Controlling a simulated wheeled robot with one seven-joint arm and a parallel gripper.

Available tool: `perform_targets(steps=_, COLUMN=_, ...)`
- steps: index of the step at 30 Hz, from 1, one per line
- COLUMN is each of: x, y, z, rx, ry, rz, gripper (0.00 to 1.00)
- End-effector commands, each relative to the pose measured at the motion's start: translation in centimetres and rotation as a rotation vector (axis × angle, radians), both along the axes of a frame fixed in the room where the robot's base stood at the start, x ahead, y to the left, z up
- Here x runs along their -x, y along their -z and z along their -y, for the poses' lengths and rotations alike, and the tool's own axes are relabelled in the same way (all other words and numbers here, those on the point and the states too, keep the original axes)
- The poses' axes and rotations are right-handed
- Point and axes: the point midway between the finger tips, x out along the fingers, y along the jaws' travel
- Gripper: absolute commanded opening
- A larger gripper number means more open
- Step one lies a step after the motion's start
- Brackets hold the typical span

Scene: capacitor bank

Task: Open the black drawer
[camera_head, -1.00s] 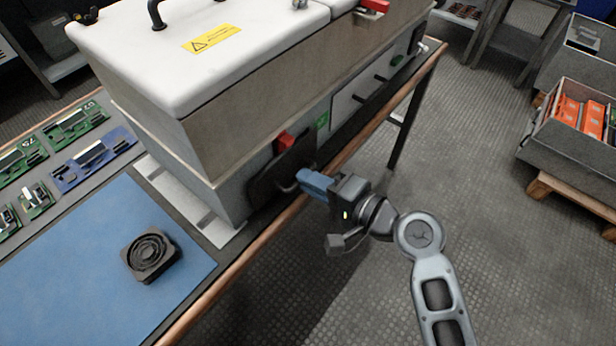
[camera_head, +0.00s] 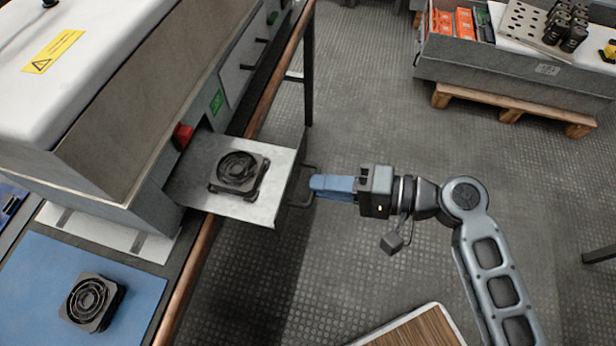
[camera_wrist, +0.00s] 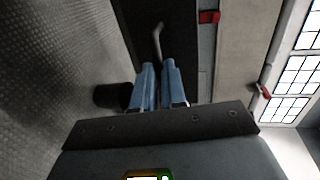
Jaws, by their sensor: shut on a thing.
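The black drawer (camera_head: 292,178) is pulled out from the machine, and its grey metal tray (camera_head: 188,178) shows past the table edge. A black fan (camera_head: 238,173) lies on the tray. The drawer's handle (camera_head: 306,186) is a bent bar on its outer face. My gripper (camera_head: 316,187) is shut on the handle, with its blue fingers reaching in from the right. In the wrist view the blue fingers (camera_wrist: 159,84) close around the lower end of the handle (camera_wrist: 157,42), against the dark drawer front (camera_wrist: 170,18).
The machine's white lid (camera_head: 60,75) and red block (camera_head: 182,136) are above left. A second fan (camera_head: 92,302) lies on a blue mat (camera_head: 125,258). A grey crate (camera_head: 560,75) on a pallet stands at back right. Floor between is clear.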

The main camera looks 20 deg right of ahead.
Motion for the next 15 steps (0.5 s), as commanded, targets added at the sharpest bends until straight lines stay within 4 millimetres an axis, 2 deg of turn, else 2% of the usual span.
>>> perform_targets(steps=13, x=0.32, y=0.07, z=0.36, rx=0.0, ry=-0.001, rz=-0.002, gripper=0.0)
perform_targets(steps=14, x=0.31, y=0.07, z=0.36, rx=0.0, ry=-0.001, rz=-0.002, gripper=0.12)
perform_targets(steps=15, x=0.31, y=0.07, z=0.36, rx=0.0, ry=-0.001, rz=-0.002, gripper=0.16)
